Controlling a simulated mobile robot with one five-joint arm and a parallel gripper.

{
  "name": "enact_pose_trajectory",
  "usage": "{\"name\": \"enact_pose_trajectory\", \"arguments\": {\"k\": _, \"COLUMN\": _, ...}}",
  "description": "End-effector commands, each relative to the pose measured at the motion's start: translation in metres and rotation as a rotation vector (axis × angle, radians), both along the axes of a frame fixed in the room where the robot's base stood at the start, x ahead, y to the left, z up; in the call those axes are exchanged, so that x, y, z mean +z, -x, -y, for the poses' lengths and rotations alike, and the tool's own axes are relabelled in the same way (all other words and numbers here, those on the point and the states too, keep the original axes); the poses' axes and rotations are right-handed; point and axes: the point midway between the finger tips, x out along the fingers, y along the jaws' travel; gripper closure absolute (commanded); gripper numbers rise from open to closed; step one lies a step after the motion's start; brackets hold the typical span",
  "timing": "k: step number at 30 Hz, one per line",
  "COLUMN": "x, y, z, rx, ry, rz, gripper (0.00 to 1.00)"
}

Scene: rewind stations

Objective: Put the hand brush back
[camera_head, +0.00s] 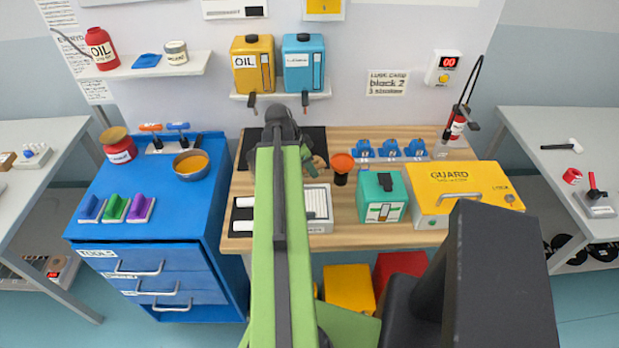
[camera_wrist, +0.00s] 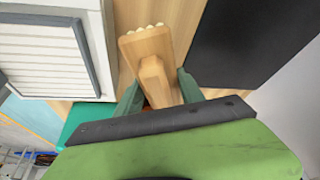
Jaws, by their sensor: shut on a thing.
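The wooden hand brush (camera_wrist: 150,50) has a pale block with cream bristles along its far edge and a wooden handle. My gripper (camera_wrist: 158,88) is shut on the handle, with a green finger on each side. In the head view, my gripper (camera_head: 307,160) is over the middle of the wooden bench (camera_head: 345,215), with a small part of the brush (camera_head: 320,162) showing beside it. My arm hides the rest of the brush. I cannot tell whether the brush touches the bench.
A black mat (camera_head: 317,138) lies behind my gripper. A white slatted box (camera_head: 319,208) is in front. An orange-topped black item (camera_head: 342,167), a teal box (camera_head: 382,195) and a yellow guard box (camera_head: 455,190) stand to the right. A blue drawer cabinet (camera_head: 150,245) is left.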

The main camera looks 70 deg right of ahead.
Motion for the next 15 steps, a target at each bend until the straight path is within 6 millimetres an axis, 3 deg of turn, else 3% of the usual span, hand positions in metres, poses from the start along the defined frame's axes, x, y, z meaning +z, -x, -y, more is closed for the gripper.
{"name": "enact_pose_trajectory", "arguments": {"k": 6, "x": -0.041, "y": 0.0, "z": 0.0, "rx": 0.0, "ry": 0.0, "rz": 0.0, "gripper": 1.0}}
{"name": "enact_pose_trajectory", "arguments": {"k": 15, "x": -0.04, "y": -0.001, "z": 0.0, "rx": 0.001, "ry": 0.0, "rz": 0.0, "gripper": 1.0}}
